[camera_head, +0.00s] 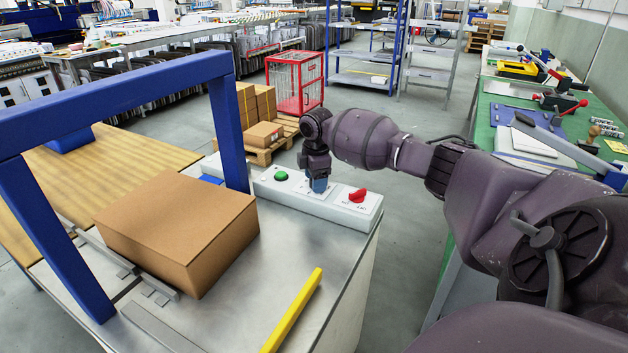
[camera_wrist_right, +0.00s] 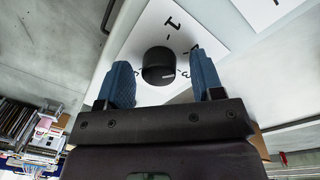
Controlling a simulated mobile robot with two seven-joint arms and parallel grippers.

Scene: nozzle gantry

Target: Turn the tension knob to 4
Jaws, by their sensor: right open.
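The tension knob (camera_wrist_right: 158,67) is black and round, on a white dial plate (camera_wrist_right: 215,25) in the right wrist view. A "1" and a "3" show on the dial; another mark is partly covered by a finger. The knob's pointer setting cannot be read. My right gripper (camera_wrist_right: 161,72) is open, with one blue fingertip on each side of the knob and a visible gap on both sides. In the head view my right gripper (camera_head: 319,184) points down over the white control panel (camera_head: 311,202) and hides the knob. My left gripper is not in view.
On the panel, a green button (camera_head: 281,175) is left of my right gripper and a red switch (camera_head: 357,195) is right of it. A yellow bar (camera_head: 292,310) lies nearer.

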